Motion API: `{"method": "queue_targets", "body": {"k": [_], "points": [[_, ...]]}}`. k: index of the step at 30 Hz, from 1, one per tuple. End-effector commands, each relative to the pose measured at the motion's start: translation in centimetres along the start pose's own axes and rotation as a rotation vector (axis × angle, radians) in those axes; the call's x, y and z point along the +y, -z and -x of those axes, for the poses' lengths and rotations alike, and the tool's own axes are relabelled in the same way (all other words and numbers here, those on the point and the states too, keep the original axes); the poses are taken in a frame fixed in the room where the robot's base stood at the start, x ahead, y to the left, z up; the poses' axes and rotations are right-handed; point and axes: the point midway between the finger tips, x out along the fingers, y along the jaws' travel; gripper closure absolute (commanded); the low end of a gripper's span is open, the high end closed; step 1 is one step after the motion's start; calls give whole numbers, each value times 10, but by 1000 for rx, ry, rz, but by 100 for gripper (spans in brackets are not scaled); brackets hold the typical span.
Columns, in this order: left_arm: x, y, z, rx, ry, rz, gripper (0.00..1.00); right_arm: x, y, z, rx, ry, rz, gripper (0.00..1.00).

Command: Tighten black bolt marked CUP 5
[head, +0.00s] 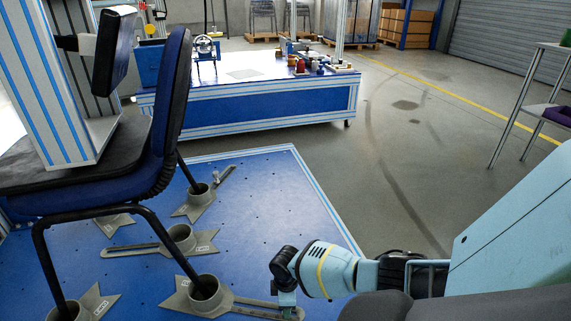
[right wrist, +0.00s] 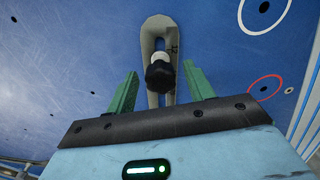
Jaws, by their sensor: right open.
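In the right wrist view a black bolt (right wrist: 159,73) sits in the slotted end of a grey clamp bar (right wrist: 153,28). My right gripper (right wrist: 161,84) is open, with one green finger on each side of the bolt, apart from it. In the head view the right gripper (head: 287,299) points down over the outer end of the front cup's slotted bar (head: 250,304). That cup (head: 205,291) holds a chair leg. The bolt is hidden there behind the gripper, and the cup labels are too small to read. My left gripper is out of view.
A blue chair (head: 165,150) stands on the blue platform (head: 262,210), its legs in several grey cups. A white and blue column (head: 50,80) stands at the left. A blue workbench (head: 250,97) is behind.

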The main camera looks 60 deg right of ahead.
Motion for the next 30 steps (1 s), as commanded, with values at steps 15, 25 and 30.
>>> {"method": "queue_targets", "body": {"k": [15,25,30], "points": [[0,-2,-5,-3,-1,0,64,0,0,-1,-1,0,169,47],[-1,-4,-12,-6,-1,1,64,0,0,0,-1,2,441,47],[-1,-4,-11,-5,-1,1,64,0,0,0,-1,2,443,47]]}}
